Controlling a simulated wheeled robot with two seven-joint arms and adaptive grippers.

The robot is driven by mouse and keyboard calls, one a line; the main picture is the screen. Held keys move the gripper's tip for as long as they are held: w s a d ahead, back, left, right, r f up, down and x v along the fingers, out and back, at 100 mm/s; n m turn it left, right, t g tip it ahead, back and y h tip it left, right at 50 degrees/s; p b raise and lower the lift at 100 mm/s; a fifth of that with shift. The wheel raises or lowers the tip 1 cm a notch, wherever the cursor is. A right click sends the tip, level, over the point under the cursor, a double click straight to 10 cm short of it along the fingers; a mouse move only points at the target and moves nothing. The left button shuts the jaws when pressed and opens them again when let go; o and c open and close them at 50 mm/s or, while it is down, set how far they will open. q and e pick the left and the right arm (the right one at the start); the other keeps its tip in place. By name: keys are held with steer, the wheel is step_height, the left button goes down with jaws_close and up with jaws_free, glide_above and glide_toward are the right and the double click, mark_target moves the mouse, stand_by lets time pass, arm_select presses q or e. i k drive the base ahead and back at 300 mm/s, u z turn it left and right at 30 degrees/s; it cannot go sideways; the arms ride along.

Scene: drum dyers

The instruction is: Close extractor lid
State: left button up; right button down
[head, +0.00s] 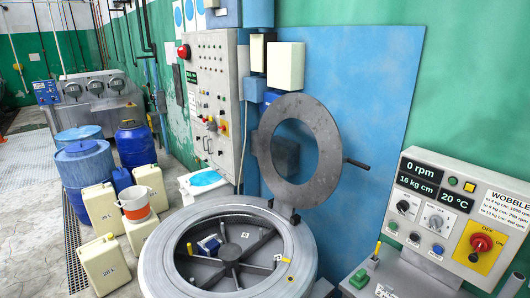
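The extractor (166,267) is a round grey drum at the bottom centre of the head view. Its lid (332,140), a flat dark grey ring with a large central hole, stands raised on a hinge (288,212) at the drum's right rear edge. A dark handle (357,163) sticks out from the lid's right side. The drum's opening is uncovered and shows spokes, a hub and a small blue-and-white item (208,245) inside. Neither of my grippers is in view.
A control panel (447,215) reading 0 rpm stands to the right. A grey electrical cabinet (212,100) is on the wall behind. Blue barrels (137,145), cream canisters (104,265) and a white-and-orange bucket (134,203) stand left of the drum. Open floor lies at far left.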

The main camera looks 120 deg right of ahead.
mark_target(289, 197)
steer(key=u, duration=0.2)
steer(key=k, duration=0.1)
steer(key=z, duration=3.6)
